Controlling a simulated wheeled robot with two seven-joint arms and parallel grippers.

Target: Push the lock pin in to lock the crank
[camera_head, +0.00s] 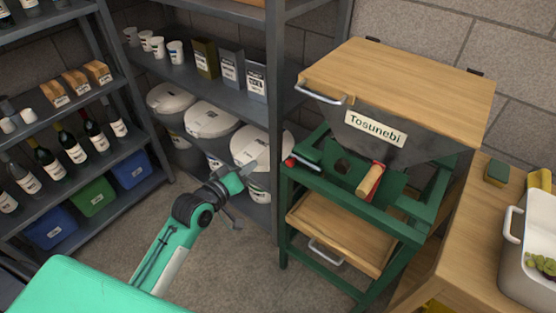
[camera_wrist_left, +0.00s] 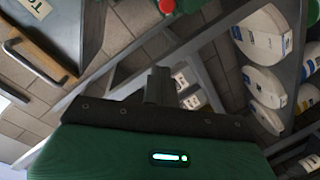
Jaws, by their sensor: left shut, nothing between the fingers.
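The green machine frame (camera_head: 404,226) carries a grey hopper with a "Tosunebi" label. A red knob (camera_head: 290,162) with a short metal rod, which looks like the lock pin, sits at the frame's upper left. How far it is in I cannot tell. The crank (camera_head: 371,180) has a wooden grip and a red part on the machine's front. My left gripper (camera_head: 248,170) is shut and empty, in the air left of the red knob and apart from it. In the left wrist view its fingers (camera_wrist_left: 159,85) are together, and a red knob (camera_wrist_left: 167,6) shows at the top edge.
A grey shelf (camera_head: 206,79) with white lidded tubs stands behind my left gripper. A bottle rack (camera_head: 62,107) is at the left. A wooden table (camera_head: 478,230) with a white bin (camera_head: 513,255) is at the right. A wooden tray (camera_head: 340,235) sits low in the frame.

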